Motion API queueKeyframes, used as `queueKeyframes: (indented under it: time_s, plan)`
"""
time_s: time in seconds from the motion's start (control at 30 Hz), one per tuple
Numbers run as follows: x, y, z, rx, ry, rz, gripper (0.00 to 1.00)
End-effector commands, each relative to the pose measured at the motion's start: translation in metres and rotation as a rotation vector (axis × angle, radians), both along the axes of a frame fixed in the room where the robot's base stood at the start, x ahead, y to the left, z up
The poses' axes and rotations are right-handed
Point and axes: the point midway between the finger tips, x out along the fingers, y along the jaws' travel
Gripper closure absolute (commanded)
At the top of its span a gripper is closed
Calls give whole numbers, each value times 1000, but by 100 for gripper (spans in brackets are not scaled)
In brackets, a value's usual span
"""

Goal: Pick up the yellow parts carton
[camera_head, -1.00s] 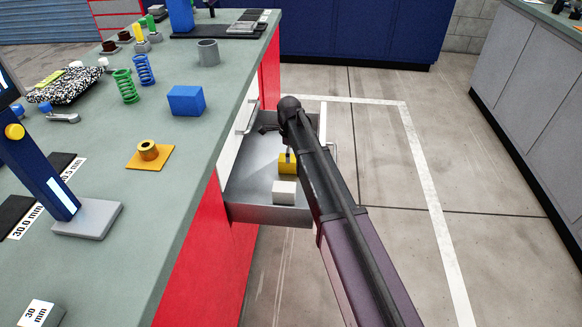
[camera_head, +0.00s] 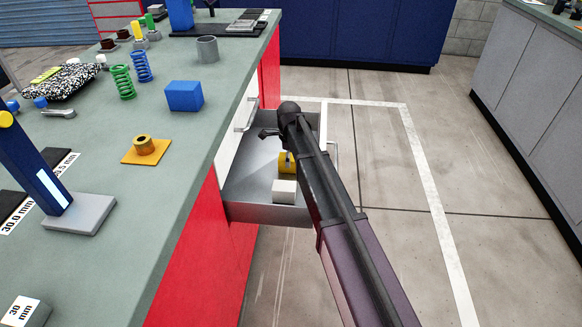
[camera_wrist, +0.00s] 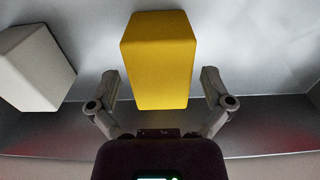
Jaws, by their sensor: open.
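The yellow parts carton (camera_head: 284,163) stands in the open drawer (camera_head: 262,214) of the workbench, partly hidden by my arm in the head view. In the wrist view the yellow carton (camera_wrist: 158,60) is centred ahead of my gripper (camera_wrist: 160,88). The two fingers are spread, one to each side of the carton's near end, with a gap on both sides. My gripper is open and holds nothing. In the head view my arm hides most of the gripper.
A white carton (camera_head: 284,191) stands close to the yellow one; it also shows at left in the wrist view (camera_wrist: 36,68). The drawer's walls surround both cartons. The benchtop (camera_head: 130,225) carries a blue block (camera_head: 184,96), springs and other parts. The floor at right is clear.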

Motion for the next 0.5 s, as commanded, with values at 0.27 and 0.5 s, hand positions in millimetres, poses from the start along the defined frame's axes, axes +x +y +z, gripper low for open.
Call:
queueKeyframes:
  time_s: [0.27, 0.5]
  plan:
    - [0, 0, -24, 0, 0, 0, 0]
    - [0, 0, -29, 0, 0, 0, 0]
